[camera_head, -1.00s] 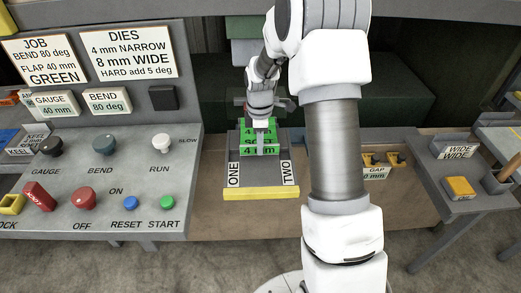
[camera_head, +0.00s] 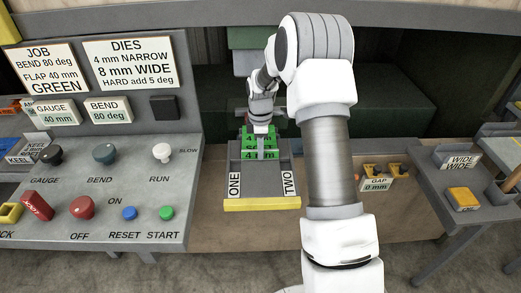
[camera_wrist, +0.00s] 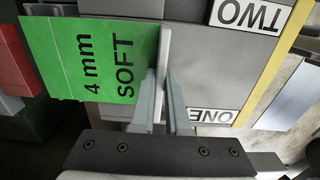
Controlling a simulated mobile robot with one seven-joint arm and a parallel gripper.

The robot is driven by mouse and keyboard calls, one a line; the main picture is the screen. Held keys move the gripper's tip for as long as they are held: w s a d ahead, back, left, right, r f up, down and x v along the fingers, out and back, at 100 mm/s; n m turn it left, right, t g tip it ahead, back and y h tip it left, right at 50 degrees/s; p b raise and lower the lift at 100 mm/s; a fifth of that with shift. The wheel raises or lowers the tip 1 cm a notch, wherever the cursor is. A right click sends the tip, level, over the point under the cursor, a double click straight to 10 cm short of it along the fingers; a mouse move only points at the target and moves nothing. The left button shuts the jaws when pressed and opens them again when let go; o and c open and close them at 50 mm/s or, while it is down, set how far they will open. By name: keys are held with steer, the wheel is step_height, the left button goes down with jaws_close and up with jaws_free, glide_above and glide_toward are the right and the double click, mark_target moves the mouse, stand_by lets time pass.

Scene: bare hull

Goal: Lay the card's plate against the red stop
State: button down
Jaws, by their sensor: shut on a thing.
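A green plate marked "4 mm SOFT" (camera_wrist: 92,60) lies at the back of the grey tray (camera_wrist: 205,50) labelled ONE and TWO. In the head view the plate (camera_head: 261,156) overlaps the tray's rear. My gripper (camera_head: 262,133) comes down at the plate's front edge. The card (camera_head: 45,68) reads bend 80 deg, flap 40 mm, GREEN. A red block (camera_wrist: 17,78), perhaps the red stop, shows beyond the plate's far edge. I see no contact between them.
A console (camera_head: 90,190) with knobs and buttons stands left of the tray (camera_head: 262,204), close beside it. My arm covers the area just right of the tray. Further right are a gap block (camera_head: 376,184) and a side table (camera_head: 440,190). Dark machine parts stand behind.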

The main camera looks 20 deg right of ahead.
steer(key=shift+w+d, duration=0.25)
steer(key=shift+w, duration=0.5)
stand_by(0.8)
steer(key=shift+c, duration=1.8)
jaws_free()
steer(key=shift+r+p, duration=1.6)
steer(key=shift+r, duration=0.85)
